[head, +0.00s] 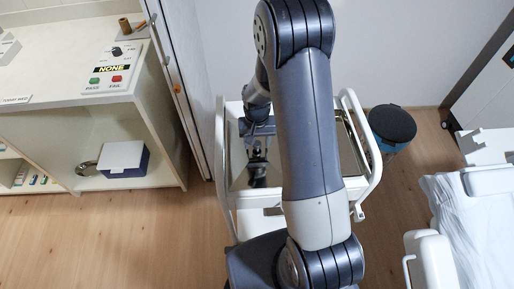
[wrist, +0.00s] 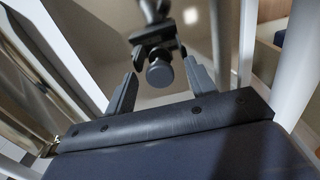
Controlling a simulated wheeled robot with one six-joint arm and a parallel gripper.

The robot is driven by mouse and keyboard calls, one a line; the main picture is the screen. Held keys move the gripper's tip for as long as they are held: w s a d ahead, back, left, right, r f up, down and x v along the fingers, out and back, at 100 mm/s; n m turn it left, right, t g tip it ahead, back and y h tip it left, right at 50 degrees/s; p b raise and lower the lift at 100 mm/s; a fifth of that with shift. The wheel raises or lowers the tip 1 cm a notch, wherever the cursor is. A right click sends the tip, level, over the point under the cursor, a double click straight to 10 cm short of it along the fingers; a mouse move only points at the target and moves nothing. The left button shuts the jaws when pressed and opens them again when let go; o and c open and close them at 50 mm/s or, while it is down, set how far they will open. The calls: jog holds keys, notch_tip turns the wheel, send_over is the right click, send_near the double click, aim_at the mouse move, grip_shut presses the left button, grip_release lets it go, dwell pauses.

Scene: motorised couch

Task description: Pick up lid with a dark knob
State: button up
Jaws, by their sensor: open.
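In the wrist view a dark round knob (wrist: 160,74) sits between the fingers of my gripper (wrist: 160,70). The fingers are open, one on each side of the knob, with a gap visible on both sides. Behind the knob is a shiny brownish-grey surface (wrist: 205,48) that mirrors dark parts; the lid's edge cannot be made out from it. In the head view my gripper (head: 258,158) is low over the mirror-like top of a white-framed trolley (head: 221,150). My arm hides much of the trolley, and the knob cannot be told apart from the dark gripper there.
White rails (head: 362,140) rise on the trolley's sides. A bin with a black top (head: 392,124) stands to the right. A bench with a button panel (head: 112,68) and a blue-and-white box (head: 124,160) is at left. A white-covered couch (head: 470,215) is at right.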

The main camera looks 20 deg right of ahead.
jog(key=shift+c, duration=0.2)
grip_shut()
dwell(0.4)
